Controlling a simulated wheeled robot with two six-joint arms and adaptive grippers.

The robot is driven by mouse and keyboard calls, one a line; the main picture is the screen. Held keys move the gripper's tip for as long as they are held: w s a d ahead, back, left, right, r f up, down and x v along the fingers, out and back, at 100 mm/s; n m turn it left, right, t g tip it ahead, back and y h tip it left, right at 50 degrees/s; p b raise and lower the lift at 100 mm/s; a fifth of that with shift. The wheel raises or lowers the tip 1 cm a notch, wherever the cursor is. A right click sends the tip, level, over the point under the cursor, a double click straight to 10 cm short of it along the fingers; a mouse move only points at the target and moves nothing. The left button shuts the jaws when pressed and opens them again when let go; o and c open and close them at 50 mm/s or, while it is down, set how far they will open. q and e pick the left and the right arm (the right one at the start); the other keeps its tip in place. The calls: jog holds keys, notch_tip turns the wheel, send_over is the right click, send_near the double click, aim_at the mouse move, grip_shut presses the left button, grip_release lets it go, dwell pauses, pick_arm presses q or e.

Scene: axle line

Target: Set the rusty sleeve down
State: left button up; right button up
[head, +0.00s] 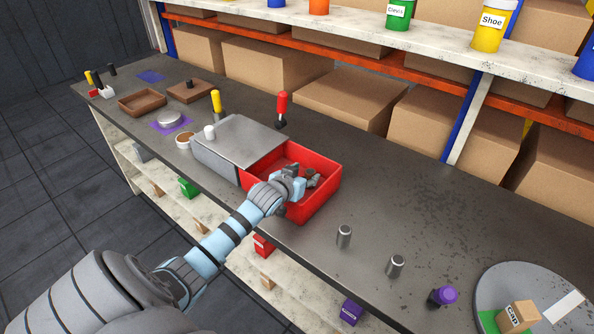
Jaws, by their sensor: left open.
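My left gripper (297,184) is open at the near side of the red bin (325,187), over its opening. Several small grey parts (312,178) lie in the bin beside the fingers, and the gripper and arm hide some of the bin's inside. I cannot pick out a clearly rusty sleeve. Two grey metal sleeves stand upright on the dark bench: one (344,237) right of the bin, the other (396,266) farther right and nearer the front edge. My right gripper is not in view.
A grey-lidded box (235,140) adjoins the bin on the left. Yellow-handled (216,100) and red-handled (282,106) tools stand behind. A purple-topped part (444,296) and a round grey plate (545,290) with a cardboard box (518,316) are at right. The bench behind the sleeves is clear.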

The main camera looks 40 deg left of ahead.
pick_arm(q)
jog(key=p+v, duration=0.2)
jog(key=v, duration=0.9)
jog(key=shift+s+r, duration=0.1)
jog(key=shift+s, duration=0.15)
jog(key=shift+s, duration=0.1)
